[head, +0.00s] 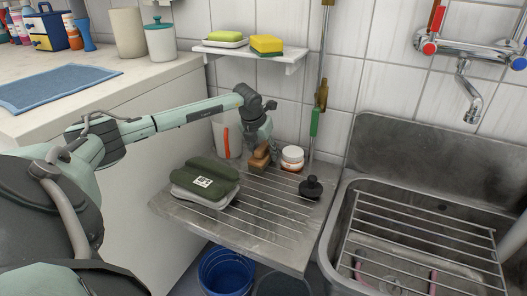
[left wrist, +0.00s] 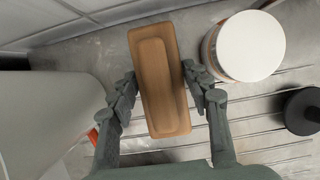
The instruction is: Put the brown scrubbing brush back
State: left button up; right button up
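The brown scrubbing brush (left wrist: 160,75) is a wooden block with rounded corners, seen from above in the left wrist view. In the head view it shows as a small brown block (head: 259,159) at the back of the metal drainboard (head: 270,236). My left gripper (head: 262,150) reaches down to it from above. In the left wrist view the left gripper's fingers (left wrist: 160,68) lie against its two long sides, and the gripper looks shut on it. Whether the brush rests on something or hangs just above the board is hard to tell. My right gripper is not in view.
A white-lidded jar (head: 292,158) stands close right of the brush, and a black plug (head: 311,188) farther right. A green-topped pack (head: 205,177) lies at left front. A pale cup (head: 228,139) stands behind.

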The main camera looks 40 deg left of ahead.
pick_arm(q)
jog(key=shift+o, duration=1.1)
jog(key=v, duration=1.1)
jog(key=shift+r, duration=0.2)
jog(key=shift+s+r, duration=0.2)
jog(key=shift+r, duration=0.2)
